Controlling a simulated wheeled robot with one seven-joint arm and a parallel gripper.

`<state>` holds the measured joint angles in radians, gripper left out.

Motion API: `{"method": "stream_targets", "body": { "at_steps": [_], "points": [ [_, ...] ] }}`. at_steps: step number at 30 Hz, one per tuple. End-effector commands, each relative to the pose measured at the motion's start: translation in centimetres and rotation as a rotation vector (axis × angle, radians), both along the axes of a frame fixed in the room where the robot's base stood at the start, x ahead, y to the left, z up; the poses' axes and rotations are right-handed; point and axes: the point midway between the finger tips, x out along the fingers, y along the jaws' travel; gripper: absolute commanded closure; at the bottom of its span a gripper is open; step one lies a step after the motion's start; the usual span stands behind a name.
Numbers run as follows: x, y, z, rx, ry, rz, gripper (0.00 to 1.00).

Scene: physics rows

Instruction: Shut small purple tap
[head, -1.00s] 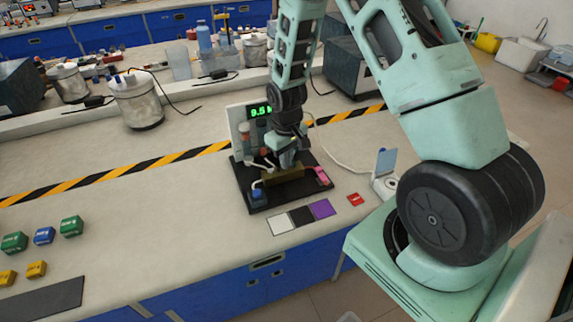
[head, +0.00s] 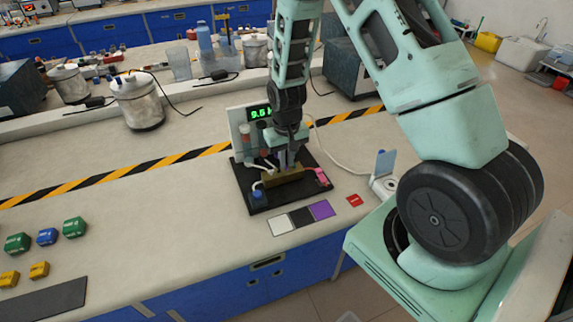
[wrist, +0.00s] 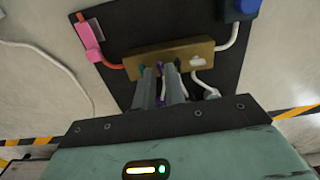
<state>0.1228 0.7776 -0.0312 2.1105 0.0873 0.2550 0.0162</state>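A brass block (wrist: 188,54) on a dark board carries small taps and hoses; it also shows in the head view (head: 290,178). A small purple tap (wrist: 159,68) shows at the block between my fingertips, largely hidden by them. My gripper (wrist: 160,75) points at the block with its fingers a narrow gap apart, one on each side of the purple part. Whether they touch it I cannot tell. In the head view my gripper (head: 284,164) is directly above the block. A small green part (wrist: 140,70) shows beside the left finger in the wrist view.
The dark board (head: 262,204) bears a pink part (head: 322,177), a blue part (head: 258,193) and upright tubes. Behind is a green-digit display (head: 258,113). White, black and purple patches (head: 320,210) lie in front. The bench to the left is clear up to coloured blocks.

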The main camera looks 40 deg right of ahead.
Motion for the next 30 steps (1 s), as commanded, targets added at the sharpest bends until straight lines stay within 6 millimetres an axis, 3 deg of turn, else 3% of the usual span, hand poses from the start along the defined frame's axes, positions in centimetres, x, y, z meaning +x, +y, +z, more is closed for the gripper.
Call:
{"method": "stream_targets", "body": {
  "at_steps": [21,30],
  "points": [
    [0.0,0.0,5.9,0.0,-0.001,0.001,0.88],
    [0.0,0.0,6.1,0.0,0.0,0.001,0.88]
  ]
}}
